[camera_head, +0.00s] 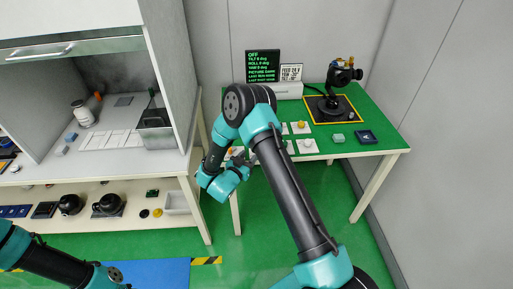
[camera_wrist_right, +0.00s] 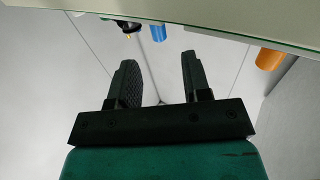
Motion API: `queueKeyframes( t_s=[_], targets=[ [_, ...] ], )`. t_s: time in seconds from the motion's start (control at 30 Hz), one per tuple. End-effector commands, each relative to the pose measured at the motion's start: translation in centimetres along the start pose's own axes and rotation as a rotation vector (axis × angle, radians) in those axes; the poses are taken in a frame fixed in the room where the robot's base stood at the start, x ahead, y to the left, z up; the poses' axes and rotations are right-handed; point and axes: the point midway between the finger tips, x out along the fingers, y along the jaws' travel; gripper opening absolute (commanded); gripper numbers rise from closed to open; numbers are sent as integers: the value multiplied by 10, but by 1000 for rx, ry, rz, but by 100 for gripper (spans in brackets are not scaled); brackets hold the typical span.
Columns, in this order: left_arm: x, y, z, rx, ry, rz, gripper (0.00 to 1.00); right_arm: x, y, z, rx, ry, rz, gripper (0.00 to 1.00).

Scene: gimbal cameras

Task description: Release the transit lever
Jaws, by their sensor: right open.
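A camera gimbal (camera_head: 342,75) with a black camera and small orange parts stands on a dark, yellow-edged pad (camera_head: 318,116) at the back right of the green table. I cannot make out its transit lever at this size. My right gripper (camera_head: 246,158) is at the table's left front edge, well to the left of the gimbal and apart from it. In the right wrist view the gripper's two dark fingers (camera_wrist_right: 160,78) are spread with nothing between them. My left arm comes in at the lower left, but its gripper is out of view.
The green table (camera_head: 376,128) also holds white pads with buttons (camera_head: 307,146), a grey-green block (camera_head: 338,138), a dark blue tray (camera_head: 366,137) and a text screen (camera_head: 263,66). A white shelf unit (camera_head: 160,50) stands left. The right wrist view shows a blue cylinder (camera_wrist_right: 157,32) and an orange one (camera_wrist_right: 269,60).

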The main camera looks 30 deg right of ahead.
Motion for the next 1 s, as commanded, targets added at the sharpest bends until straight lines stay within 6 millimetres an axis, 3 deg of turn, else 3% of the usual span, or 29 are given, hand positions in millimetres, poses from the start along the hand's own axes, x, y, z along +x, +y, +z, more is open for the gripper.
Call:
queueKeyframes(
  t_s=[0.2,0.4,0.83,1.0],
  targets=[
    [0,0,0,0,0,0,43,38,1,0,0,1,3,44],
    [0,0,0,0,0,0,43,63,1,0,-1,1,2,44],
    [0,0,0,0,0,0,43,72,0,0,-1,0,0,43],
    [0,0,0,0,0,0,43,71,0,0,-1,0,0,27]
  ],
)
